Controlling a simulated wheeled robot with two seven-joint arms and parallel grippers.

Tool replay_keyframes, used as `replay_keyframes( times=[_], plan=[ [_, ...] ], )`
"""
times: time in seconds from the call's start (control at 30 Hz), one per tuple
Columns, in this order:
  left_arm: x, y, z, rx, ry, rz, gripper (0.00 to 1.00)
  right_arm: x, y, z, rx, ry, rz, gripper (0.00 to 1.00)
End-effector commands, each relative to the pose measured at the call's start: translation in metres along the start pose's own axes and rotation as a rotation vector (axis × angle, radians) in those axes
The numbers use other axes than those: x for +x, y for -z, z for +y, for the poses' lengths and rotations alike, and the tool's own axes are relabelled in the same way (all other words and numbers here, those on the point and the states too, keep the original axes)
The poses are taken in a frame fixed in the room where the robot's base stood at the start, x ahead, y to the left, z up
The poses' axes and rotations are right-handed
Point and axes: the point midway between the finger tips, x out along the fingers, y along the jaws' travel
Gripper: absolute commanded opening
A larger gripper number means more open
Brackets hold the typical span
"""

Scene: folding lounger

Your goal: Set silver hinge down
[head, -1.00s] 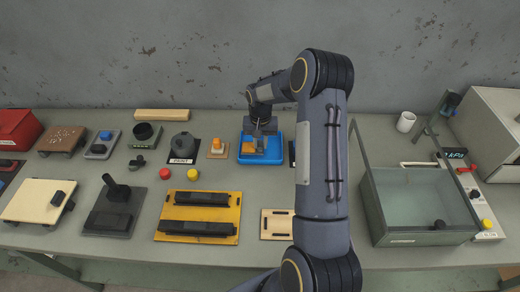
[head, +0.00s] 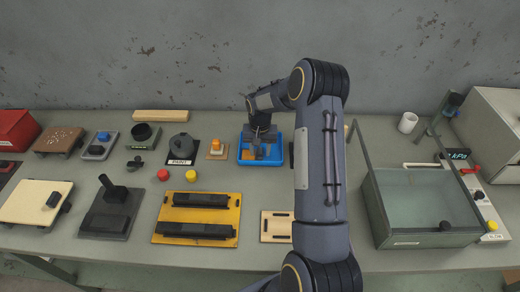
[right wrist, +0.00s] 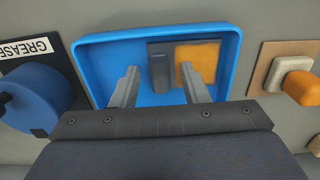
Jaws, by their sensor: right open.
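A blue tray (head: 245,158) stands at the back middle of the bench. It also shows in the right wrist view (right wrist: 90,52). A grey, strap-like piece, which I take for the silver hinge (right wrist: 159,66), lies in the tray beside a flat orange square (right wrist: 198,62). My right gripper (right wrist: 160,88) is open above the tray. Its fingers are apart, one on each side of the grey piece, and I see no grip on it. In the head view the right gripper (head: 261,139) partly hides the tray's contents. My left gripper is out of view.
A tan board with an orange-topped part (head: 216,149) and a blue round part on a GREASE plate (right wrist: 35,100) flank the tray closely. A yellow plate with black bars (head: 197,218) lies in front. A glass-walled tank (head: 420,205) stands to the right.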

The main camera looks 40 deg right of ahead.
Motion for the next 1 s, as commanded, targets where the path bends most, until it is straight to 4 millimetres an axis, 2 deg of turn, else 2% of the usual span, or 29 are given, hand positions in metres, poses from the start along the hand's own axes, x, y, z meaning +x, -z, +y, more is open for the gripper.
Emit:
replay_keyframes(
  times=[0.13,0.23,0.5,0.67,0.87,1.0],
  plan=[
    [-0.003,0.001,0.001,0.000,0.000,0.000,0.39,-0.003,0.000,0.000,0.000,0.000,0.000,0.41],
    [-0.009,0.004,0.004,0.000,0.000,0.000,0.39,-0.014,0.000,0.000,0.000,0.001,0.002,0.41],
    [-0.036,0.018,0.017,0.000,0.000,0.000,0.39,-0.073,0.000,0.000,0.000,0.000,0.002,0.41],
    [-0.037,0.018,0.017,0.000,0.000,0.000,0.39,-0.100,0.000,-0.001,-0.001,0.001,0.003,0.41],
    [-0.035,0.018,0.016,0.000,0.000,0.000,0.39,-0.120,0.000,0.000,0.000,0.001,0.002,0.41],
    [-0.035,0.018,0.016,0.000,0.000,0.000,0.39,-0.144,-0.011,-0.002,-0.021,0.027,0.015,0.41]
  ],
)
